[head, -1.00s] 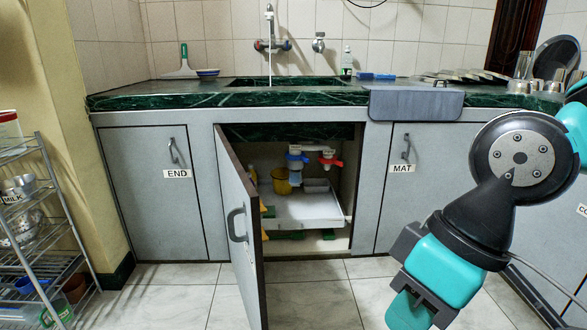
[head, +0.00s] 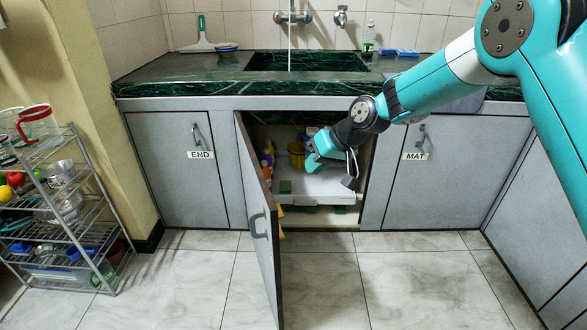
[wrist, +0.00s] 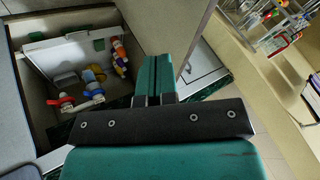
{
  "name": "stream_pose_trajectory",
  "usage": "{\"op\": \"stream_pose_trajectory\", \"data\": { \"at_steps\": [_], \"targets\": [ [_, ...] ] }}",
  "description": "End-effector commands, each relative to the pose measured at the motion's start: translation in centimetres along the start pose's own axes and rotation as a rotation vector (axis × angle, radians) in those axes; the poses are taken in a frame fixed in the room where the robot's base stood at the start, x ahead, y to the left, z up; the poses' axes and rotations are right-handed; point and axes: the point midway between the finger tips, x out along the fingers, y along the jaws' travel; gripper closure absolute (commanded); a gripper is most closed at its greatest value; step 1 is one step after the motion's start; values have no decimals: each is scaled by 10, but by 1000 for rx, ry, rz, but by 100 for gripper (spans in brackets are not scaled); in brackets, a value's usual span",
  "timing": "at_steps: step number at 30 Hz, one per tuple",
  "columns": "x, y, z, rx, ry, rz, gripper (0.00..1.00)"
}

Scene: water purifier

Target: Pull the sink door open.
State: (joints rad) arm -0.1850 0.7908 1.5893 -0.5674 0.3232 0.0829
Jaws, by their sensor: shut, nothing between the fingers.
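The sink door (head: 256,190) is the grey door under the sink, hinged at the left of the opening. It stands partly open, swung out toward me, with its handle (head: 259,225) on the outer face at the left. My gripper (head: 313,162) is in front of the opening, to the right of the door's inner side. In the wrist view its two teal fingers (wrist: 154,75) are together with nothing between them. A grey panel, likely this door (wrist: 168,28), lies just beyond the fingers. I cannot tell whether they touch it.
Inside the cabinet are a white tray (head: 318,190), a yellow cup (head: 297,149) and several bottles. The MAT door (head: 413,185) and END door (head: 176,170) are shut. A wire rack (head: 70,240) stands at the left. The tiled floor (head: 385,285) in front is clear.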

Motion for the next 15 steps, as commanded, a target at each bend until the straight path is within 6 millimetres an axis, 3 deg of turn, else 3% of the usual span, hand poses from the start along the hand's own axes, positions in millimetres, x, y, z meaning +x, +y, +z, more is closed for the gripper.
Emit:
{"op": "stream_pose_trajectory", "data": {
  "at_steps": [14, 15],
  "targets": [
    [97, 0, 2, -1, -2, 0, 100],
    [98, -8, 1, -5, -1, -1, 100]
  ]
}}
